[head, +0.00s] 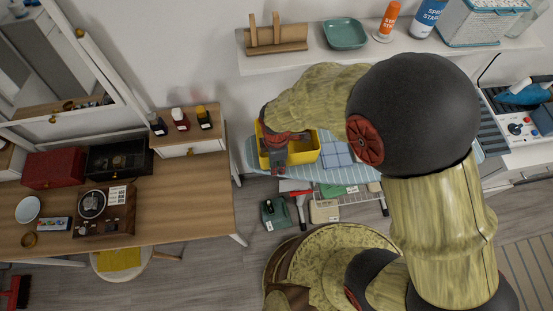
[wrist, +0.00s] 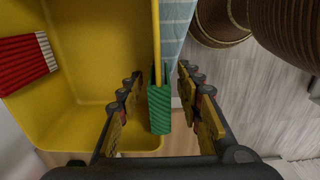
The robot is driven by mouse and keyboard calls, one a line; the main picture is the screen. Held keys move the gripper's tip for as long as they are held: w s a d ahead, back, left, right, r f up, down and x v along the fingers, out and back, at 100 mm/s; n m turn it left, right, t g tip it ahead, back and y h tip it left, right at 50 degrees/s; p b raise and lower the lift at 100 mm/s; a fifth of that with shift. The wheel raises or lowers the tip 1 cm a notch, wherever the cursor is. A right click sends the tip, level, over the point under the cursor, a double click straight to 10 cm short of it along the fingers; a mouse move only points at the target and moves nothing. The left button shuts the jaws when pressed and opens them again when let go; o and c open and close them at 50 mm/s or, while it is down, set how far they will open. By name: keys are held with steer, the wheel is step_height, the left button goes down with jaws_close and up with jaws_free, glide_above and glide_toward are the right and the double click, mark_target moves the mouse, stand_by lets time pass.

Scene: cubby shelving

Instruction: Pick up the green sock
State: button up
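The green sock (wrist: 159,110) is a ribbed green strip in the wrist view. It lies at the side wall of a yellow bin (wrist: 95,125) and appears to hang over the rim. My gripper (wrist: 160,82) is open, one finger on the bin's inner side and the other outside, with the sock and wall between them. I see a gap on both sides of the sock. In the head view my gripper (head: 286,148) is over the yellow bin (head: 306,155), and I cannot make out the sock there.
A red ribbed cloth (wrist: 28,63) with a white end lies in the bin. The bin stands on an ironing board (head: 355,173) with a blue checked cloth (head: 337,154). A shelf (head: 290,60) is behind. A desk (head: 180,215) stands left. Several items lie below the board.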

steer(key=shift+c, duration=1.2)
jaws_close()
steer(key=shift+r, duration=0.1)
